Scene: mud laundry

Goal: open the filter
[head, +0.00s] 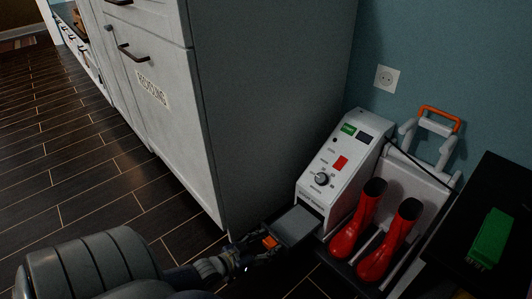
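The white boot-washing machine (342,165) stands on the floor against the cabinet side, with a dial, a red patch and a green label on its sloped top. A grey filter drawer (297,225) sticks out from the low front of the machine. An orange piece (270,242) shows at its outer end. My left gripper (262,248) is at that outer end, close around the orange piece. The fingers are dark and small, so I cannot tell whether they are closed on it. My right gripper is not in view.
Two red boots (372,232) stand on the machine's tray, just right of the drawer. A white frame with an orange handle (440,118) rises behind them. A green brush-like item (492,238) lies on a black surface at right. Dark floor (70,180) is clear at left.

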